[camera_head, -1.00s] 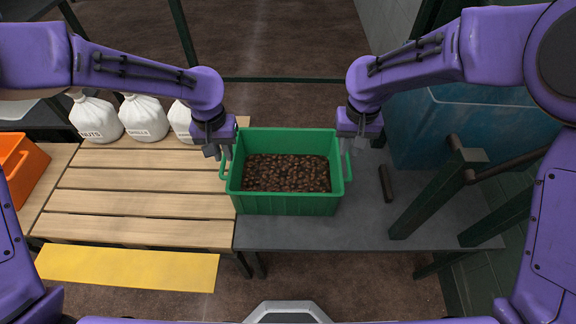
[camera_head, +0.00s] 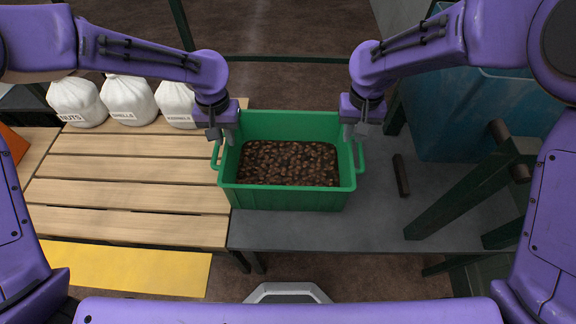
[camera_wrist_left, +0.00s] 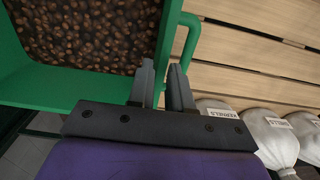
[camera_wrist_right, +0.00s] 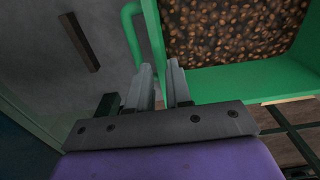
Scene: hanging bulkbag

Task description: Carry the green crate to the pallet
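The green crate (camera_head: 290,199), full of brown nut-like pieces, stands upright on the grey table, with a handle on each side. My left gripper (camera_head: 225,135) is at its left wall, behind the handle. In the left wrist view my left gripper (camera_wrist_left: 163,85) has its fingers on either side of the wall, with a narrow space between them. My right gripper (camera_head: 356,132) is at the right wall. In the right wrist view my right gripper (camera_wrist_right: 160,85) straddles that wall likewise. Whether the fingers press on it cannot be told. The slatted wooden pallet (camera_head: 130,200) is left of the crate.
Several white sacks (camera_head: 128,100) stand along the pallet's back; its front is clear. A dark bar (camera_head: 401,175) lies on the grey table (camera_head: 300,238) right of the crate. A blue bin (camera_head: 455,120) and dark green posts (camera_head: 455,190) stand further right. A yellow strip (camera_head: 125,268) lies in front.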

